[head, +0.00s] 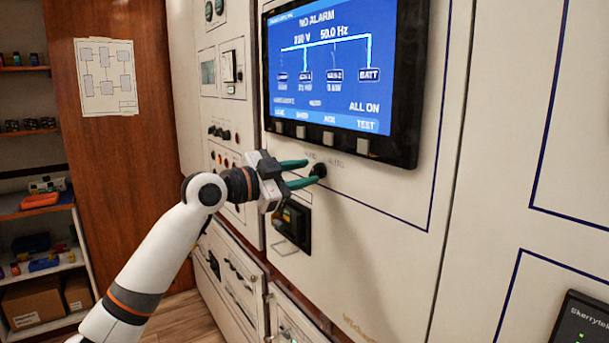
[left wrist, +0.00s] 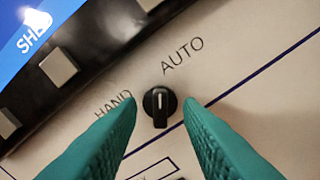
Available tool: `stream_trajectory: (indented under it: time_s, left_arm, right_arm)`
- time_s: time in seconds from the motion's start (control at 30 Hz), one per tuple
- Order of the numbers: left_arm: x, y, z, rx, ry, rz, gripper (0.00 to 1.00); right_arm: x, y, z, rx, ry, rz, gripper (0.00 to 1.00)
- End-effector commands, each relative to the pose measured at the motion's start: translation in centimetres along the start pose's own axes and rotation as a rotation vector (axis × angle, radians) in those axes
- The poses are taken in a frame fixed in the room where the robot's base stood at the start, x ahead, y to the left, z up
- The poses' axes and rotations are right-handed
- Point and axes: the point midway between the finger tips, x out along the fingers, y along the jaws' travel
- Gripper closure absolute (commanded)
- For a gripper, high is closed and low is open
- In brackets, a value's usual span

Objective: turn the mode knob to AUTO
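The mode knob (head: 320,170) is a small black rotary knob on the cream panel below the screen. In the left wrist view the knob (left wrist: 160,107) shows a white pointer line aimed straight up the picture, between the HAND label (left wrist: 113,105) and the AUTO label (left wrist: 182,57), nearer to AUTO. My left gripper (head: 307,173) is at the knob with its green fingers open. In the left wrist view its fingertips (left wrist: 159,104) stand on either side of the knob, with a visible gap on both sides. My right gripper is not in view.
The blue display (head: 335,65) in its black frame, with several square buttons beneath, sits just above the knob. A black breaker unit (head: 293,228) with a wire handle is below the gripper. Shelves (head: 40,215) stand far left. The panel right of the knob is clear.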

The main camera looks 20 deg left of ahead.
Motion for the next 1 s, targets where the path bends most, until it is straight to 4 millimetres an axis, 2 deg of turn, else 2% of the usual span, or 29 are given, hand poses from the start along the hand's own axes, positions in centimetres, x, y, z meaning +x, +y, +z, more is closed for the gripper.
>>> stream_trajectory:
  time_s: [0.3, 0.5, 0.7, 1.0]
  left_arm:
    - [-6.7, -0.2, -0.5, 0.003, 0.005, 0.002, 0.67]
    - [-9.8, -0.1, -0.3, 0.002, 0.005, 0.001, 0.67]
    - [-10.9, -0.1, -0.1, 0.001, 0.003, 0.000, 0.67]
    - [-10.9, 0.0, -0.1, 0.001, 0.003, -0.001, 0.67]
  right_arm:
    - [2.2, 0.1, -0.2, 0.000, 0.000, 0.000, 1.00]
    - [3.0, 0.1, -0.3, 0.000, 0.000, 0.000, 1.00]
    - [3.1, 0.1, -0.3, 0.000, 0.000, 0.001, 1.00]
    - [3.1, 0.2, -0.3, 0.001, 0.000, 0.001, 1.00]
